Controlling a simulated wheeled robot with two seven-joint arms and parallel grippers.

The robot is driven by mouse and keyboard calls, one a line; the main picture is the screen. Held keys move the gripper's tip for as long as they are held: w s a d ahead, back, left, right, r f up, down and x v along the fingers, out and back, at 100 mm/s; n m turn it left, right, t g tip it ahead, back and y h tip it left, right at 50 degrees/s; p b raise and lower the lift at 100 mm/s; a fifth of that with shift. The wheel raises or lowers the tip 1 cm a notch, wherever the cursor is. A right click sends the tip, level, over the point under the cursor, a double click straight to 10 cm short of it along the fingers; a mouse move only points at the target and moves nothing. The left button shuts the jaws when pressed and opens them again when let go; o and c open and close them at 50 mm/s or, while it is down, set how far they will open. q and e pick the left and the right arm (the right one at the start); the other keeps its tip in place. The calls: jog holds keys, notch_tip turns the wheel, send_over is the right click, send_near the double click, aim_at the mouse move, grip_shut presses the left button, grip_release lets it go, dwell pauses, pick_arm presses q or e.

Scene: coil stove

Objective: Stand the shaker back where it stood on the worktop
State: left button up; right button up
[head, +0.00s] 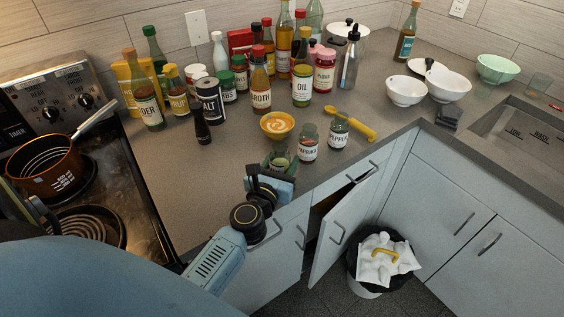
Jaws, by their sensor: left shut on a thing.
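My left gripper (274,178) is shut on a small greenish glass shaker (280,159) at the front edge of the worktop (200,180). The jaws hide its lower part, and I cannot tell whether its base touches the worktop. Its label is not readable. To its right, the paprika shaker (308,146) and the pepper shaker (338,134) stand upright. My right gripper is not in view.
Bottles and jars crowd the back, with a dark salt tin (210,102) and a dark mill (201,128) nearer. A yellow-handled tool (352,124) lies behind the pepper. The stove (135,190) is left. A cabinet door (330,238) hangs open below, beside a bin (367,285).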

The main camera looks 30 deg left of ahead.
pick_arm(q)
jog(key=shift+f, duration=0.2)
jog(key=o, duration=1)
jog(key=shift+o, duration=0.2)
jog(key=shift+r, duration=0.15)
jog(key=shift+r, duration=0.15)
jog(key=s, duration=0.3)
jog(key=s+d+b, duration=0.1)
jog(key=s, duration=0.3)
jog(key=s+d+b, duration=0.1)
jog(key=s, duration=0.2)
jog(key=shift+s, duration=0.25)
jog(key=shift+s+d+b, duration=0.15)
jog(key=shift+s+b, duration=0.15)
jog(key=shift+s, duration=0.35)
